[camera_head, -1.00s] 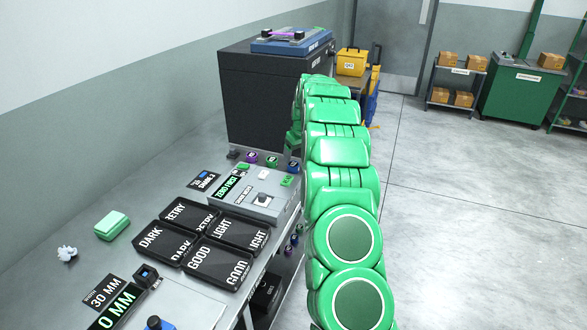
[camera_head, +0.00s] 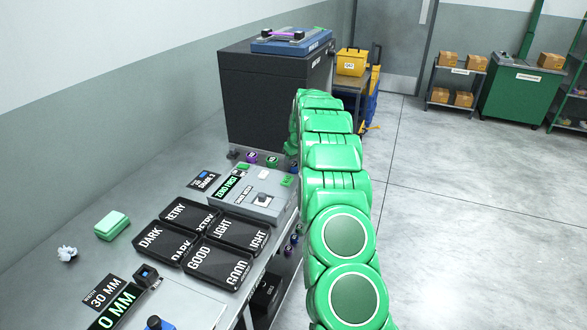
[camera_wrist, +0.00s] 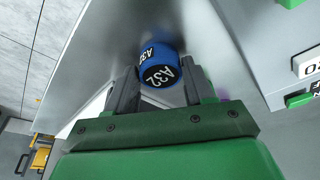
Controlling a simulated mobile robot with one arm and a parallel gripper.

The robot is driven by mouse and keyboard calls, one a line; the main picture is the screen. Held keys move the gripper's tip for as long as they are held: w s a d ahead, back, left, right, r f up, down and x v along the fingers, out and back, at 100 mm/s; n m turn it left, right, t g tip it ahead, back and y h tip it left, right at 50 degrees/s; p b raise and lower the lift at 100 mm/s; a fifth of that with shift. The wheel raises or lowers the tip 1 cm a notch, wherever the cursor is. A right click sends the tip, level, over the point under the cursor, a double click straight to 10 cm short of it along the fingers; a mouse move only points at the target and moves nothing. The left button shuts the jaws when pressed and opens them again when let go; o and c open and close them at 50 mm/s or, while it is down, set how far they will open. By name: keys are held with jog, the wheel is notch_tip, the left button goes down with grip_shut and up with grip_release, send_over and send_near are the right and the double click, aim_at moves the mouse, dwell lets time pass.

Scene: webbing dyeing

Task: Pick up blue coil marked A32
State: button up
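The blue coil marked A32 (camera_wrist: 160,66) stands between the two fingers of my gripper (camera_wrist: 160,84) in the wrist view, with its black label toward the camera. The fingers are spread on either side of it, very near its sides; I see no clear grip. In the head view the blue coil (camera_head: 293,166) shows as a small shape at the table's right edge, below the far end of my green arm. My gripper is mostly hidden behind the arm there.
A purple coil (camera_head: 251,157) and a green coil (camera_head: 272,161) stand left of it in a row. A grey control box (camera_head: 250,197) is just in front, black trays (camera_head: 217,262) nearer. A large dark machine (camera_head: 265,95) rises behind.

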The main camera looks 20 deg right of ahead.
aim_at(294, 165)
jog(key=c, duration=0.6)
jog(key=shift+r, duration=1.5)
jog(key=shift+s+r, duration=0.15)
jog(key=shift+r, duration=0.05)
jog(key=shift+s+a+r, duration=0.65)
jog(key=shift+s+r, duration=0.95)
jog(key=shift+s, duration=0.6)
jog(key=shift+s+a+r, duration=0.6)
jog(key=shift+s+r, duration=1)
jog(key=shift+s, duration=0.6)
jog(key=shift+s+a+r, duration=0.65)
jog(key=shift+s+r, duration=0.95)
jog(key=shift+s, duration=0.6)
